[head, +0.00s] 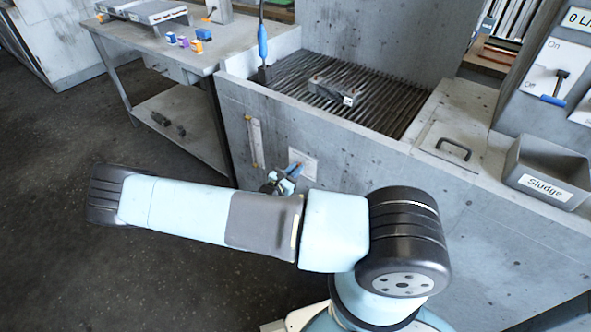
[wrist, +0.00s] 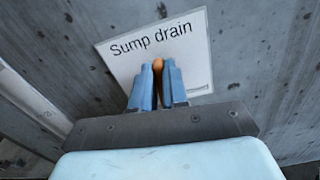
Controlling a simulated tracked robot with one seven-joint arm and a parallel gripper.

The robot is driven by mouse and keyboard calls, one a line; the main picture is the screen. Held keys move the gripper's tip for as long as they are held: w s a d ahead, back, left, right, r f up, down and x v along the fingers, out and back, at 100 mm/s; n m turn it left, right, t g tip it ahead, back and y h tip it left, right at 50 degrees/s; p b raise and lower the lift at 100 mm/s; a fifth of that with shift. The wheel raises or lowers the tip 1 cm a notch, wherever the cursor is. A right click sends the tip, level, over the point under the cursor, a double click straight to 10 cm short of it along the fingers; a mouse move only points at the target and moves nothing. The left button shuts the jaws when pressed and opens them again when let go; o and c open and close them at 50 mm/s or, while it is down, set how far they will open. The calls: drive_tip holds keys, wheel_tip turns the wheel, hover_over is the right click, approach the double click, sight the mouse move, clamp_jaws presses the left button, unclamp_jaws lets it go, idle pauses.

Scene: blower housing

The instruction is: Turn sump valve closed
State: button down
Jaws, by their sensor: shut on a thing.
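My gripper (wrist: 158,75) is at the white "Sump drain" plate (wrist: 125,60) on the concrete wall. Its two blue fingers are shut on the sump valve (wrist: 158,64), of which a small orange part shows between the fingertips. The fingers hide the rest of the valve, so how far it is turned cannot be told. In the head view the gripper (head: 292,171) reaches the low front wall of the housing, in front of the plate (head: 306,165). My arm hides part of this area.
A sight gauge (head: 255,142) is on the wall left of the plate. A slatted grate (head: 375,95) holding a metal block (head: 333,92) lies above. A grey "Sludge" bin (head: 545,165) and a switch panel (head: 553,82) are at right. A workbench (head: 150,45) stands at left.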

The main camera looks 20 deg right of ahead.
drive_tip(key=m, duration=0.4)
drive_tip(key=shift+s+d+f, duration=0.1)
drive_tip(key=shift+s+d, duration=0.1)
drive_tip(key=shift+s, duration=0.1)
drive_tip(key=m, duration=0.5)
drive_tip(key=shift+s+d+f, duration=0.2)
drive_tip(key=shift+s+f, duration=0.05)
drive_tip(key=shift+f, duration=0.05)
drive_tip(key=m, duration=0.4)
drive_tip(key=shift+s+d+f, duration=0.1)
drive_tip(key=shift+s+f, duration=0.1)
drive_tip(key=shift+f, duration=0.2)
drive_tip(key=shift+s+f+m, duration=0.1)
drive_tip(key=shift+f+m, duration=0.05)
drive_tip(key=shift+m, duration=0.7)
drive_tip(key=shift+f+m, duration=0.15)
drive_tip(key=shift+m, duration=0.7)
drive_tip(key=shift+f, duration=0.1)
drive_tip(key=c, duration=1.1)
unclamp_jaws()
drive_tip(key=shift+c, duration=0.2)
drive_tip(key=v, duration=1.3)
drive_tip(key=shift+a, duration=0.35)
